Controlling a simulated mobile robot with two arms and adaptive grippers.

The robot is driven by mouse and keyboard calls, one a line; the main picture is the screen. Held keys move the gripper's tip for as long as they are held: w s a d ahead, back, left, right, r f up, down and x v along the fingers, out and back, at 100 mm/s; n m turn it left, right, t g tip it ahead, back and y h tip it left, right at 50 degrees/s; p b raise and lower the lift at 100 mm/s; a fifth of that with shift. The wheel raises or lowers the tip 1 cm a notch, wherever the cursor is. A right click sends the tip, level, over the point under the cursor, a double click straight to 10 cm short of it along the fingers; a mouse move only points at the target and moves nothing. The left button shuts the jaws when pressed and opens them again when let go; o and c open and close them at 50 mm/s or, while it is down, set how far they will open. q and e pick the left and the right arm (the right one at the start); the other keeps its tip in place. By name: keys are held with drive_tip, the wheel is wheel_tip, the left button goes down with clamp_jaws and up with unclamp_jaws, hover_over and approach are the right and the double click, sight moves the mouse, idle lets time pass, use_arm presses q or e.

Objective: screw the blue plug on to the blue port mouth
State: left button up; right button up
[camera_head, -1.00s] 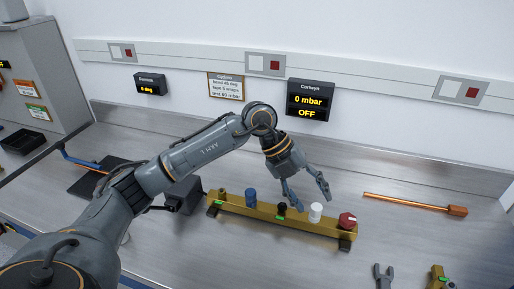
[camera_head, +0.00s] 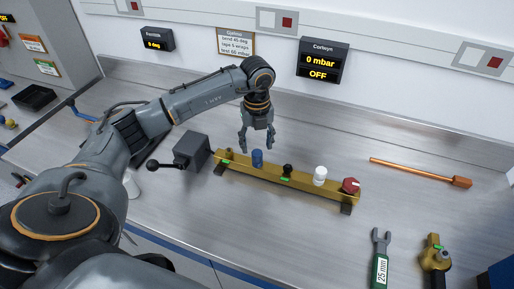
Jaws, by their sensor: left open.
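A blue cylinder (camera_head: 257,158), which looks like the blue plug, stands upright near the left part of a long brass bar (camera_head: 305,190). I cannot tell any blue port mouth apart from it, nor how it is seated. My left gripper (camera_head: 257,146) is open and empty, pointing down. Its two fingertips show just above the blue cylinder, one on each side in the picture; I cannot tell whether they touch it. My right gripper is not in view.
The bar also carries a black piece (camera_head: 287,171), a white cap (camera_head: 320,176) and a red knob (camera_head: 350,186). A grey box (camera_head: 192,149) stands left of it. A copper-coloured tool (camera_head: 420,173), a 25 mm wrench (camera_head: 381,258) and a brass fitting (camera_head: 434,255) lie right.

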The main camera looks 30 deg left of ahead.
sight(257, 152)
use_arm(q)
drive_tip(key=shift+f+p, duration=0.45)
drive_tip(key=shift+f, duration=1.75)
clamp_jaws()
